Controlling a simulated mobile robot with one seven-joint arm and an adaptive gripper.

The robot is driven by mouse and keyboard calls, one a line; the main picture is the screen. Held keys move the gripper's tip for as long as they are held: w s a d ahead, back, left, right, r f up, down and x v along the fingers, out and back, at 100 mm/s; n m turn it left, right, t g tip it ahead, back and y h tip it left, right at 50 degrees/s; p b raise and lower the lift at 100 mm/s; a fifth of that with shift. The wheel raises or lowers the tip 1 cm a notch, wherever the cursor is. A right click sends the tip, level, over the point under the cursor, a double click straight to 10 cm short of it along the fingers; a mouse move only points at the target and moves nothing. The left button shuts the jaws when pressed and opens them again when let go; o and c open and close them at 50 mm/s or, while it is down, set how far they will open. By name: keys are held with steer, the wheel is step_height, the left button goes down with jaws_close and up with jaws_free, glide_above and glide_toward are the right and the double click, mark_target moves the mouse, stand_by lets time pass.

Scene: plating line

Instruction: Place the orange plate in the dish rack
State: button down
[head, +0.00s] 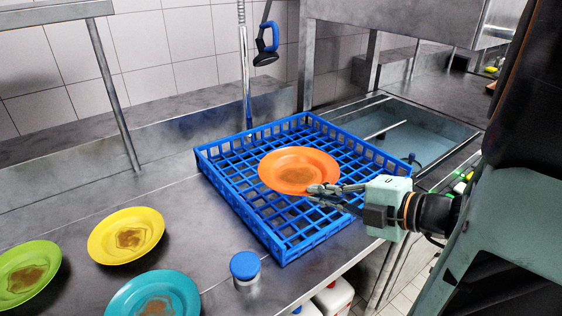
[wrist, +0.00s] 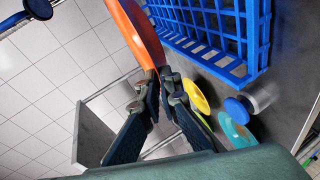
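The orange plate (head: 298,168) has a brown stain in its middle. In the head view it appears over the blue dish rack (head: 250,216), roughly level. My gripper (head: 318,191) is shut on the plate's near right rim. In the wrist view the plate (wrist: 137,32) shows edge-on, its rim between the fingertips of the gripper (wrist: 158,76). The rack also shows in the wrist view (wrist: 225,66), to the right of the plate. The rack is a square lattice tray with low walls on the steel counter. I cannot tell whether the plate touches it.
Yellow (head: 126,236), green (head: 28,275) and teal (head: 155,295) stained plates lie on the counter at left. A blue-capped container (head: 245,268) stands near the rack's front corner. A sink (head: 405,128) is behind at right. A spray nozzle (head: 267,45) hangs above the rack's back.

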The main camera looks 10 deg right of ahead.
steer(key=w+d+f+b, duration=0.2)
steer(key=w+d+f, duration=0.25)
steer(key=w, duration=0.45)
steer(key=b, duration=0.1)
glide_above(320, 206)
steer(key=f, duration=0.4)
steer(key=shift+s+a+f, duration=0.2)
steer(key=shift+s, duration=0.15)
steer(key=shift+w+d+f+b, duration=0.1)
steer(key=shift+w+f+b, duration=0.15)
steer(key=shift+f+b, duration=0.1)
step_height(320, 206, down, 3)
steer(key=shift+w+d+f+b, duration=0.1)
steer(key=shift+w+f+b, duration=0.05)
steer(key=shift+b, duration=0.2)
steer(key=c, duration=2.6)
jaws_free()
steer(key=shift+f, duration=0.2)
steer(key=shift+c, duration=0.2)
steer(key=shift+o, duration=1.1)
